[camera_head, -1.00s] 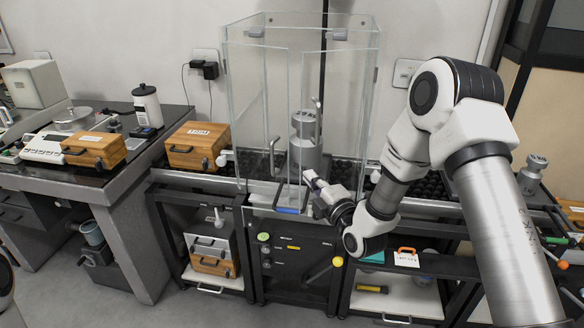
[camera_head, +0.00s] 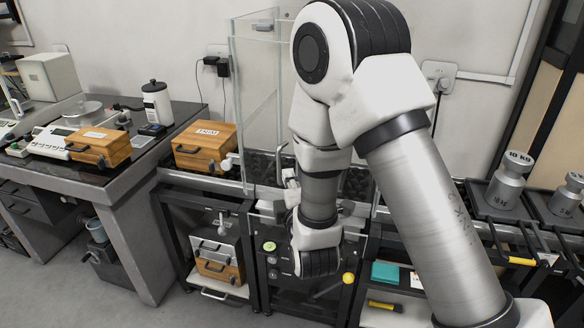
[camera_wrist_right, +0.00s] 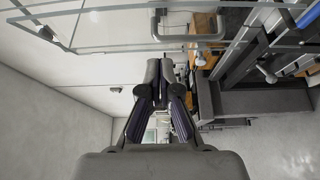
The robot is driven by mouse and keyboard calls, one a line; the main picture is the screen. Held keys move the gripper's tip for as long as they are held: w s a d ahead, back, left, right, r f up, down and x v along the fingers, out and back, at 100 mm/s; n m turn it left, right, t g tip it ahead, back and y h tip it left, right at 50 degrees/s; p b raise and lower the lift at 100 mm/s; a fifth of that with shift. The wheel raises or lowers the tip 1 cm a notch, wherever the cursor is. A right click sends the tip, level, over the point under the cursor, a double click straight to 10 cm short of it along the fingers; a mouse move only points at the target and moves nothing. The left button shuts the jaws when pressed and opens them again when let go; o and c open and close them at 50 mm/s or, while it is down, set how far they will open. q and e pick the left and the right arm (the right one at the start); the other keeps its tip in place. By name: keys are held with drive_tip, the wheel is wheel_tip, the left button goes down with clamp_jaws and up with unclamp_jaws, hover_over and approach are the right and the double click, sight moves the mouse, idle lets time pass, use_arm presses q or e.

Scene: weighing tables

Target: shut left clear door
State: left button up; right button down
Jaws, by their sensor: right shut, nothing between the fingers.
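The clear-walled case (camera_head: 240,100) stands on the middle bench, its right part hidden behind my right arm. A clear pane (camera_head: 264,115) with bright edges shows at its left front; I cannot tell exactly how far the left door stands open. A bent grey metal handle (camera_wrist_right: 190,37) shows in the wrist view, beside clear panes (camera_wrist_right: 110,25). My right gripper (camera_wrist_right: 160,68) is shut and empty, with its tips just below the handle in that picture. In the head view the right gripper (camera_head: 287,178) is mostly hidden by its own arm, low at the case's front. My left gripper is out of view.
A wooden box (camera_head: 204,147) stands left of the case. A dark side table (camera_head: 95,180) holds a scale, another wooden box and a white bottle (camera_head: 157,103). Steel weights (camera_head: 508,182) stand at the right. Open floor lies at the lower left.

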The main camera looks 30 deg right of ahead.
sight(290, 146)
drive_tip(key=w+d, duration=0.2)
drive_tip(key=w+d+p, duration=0.1)
drive_tip(key=w+d, duration=0.1)
drive_tip(key=w, duration=0.1)
drive_tip(key=w+d+p, duration=0.1)
drive_tip(key=w, duration=0.1)
drive_tip(key=shift+w+d+r, duration=0.15)
drive_tip(key=shift+w+d, duration=0.05)
drive_tip(key=shift+d, duration=0.2)
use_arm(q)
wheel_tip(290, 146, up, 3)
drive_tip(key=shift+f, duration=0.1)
use_arm(e)
drive_tip(key=shift+w+d, duration=0.1)
drive_tip(key=shift+d, duration=0.15)
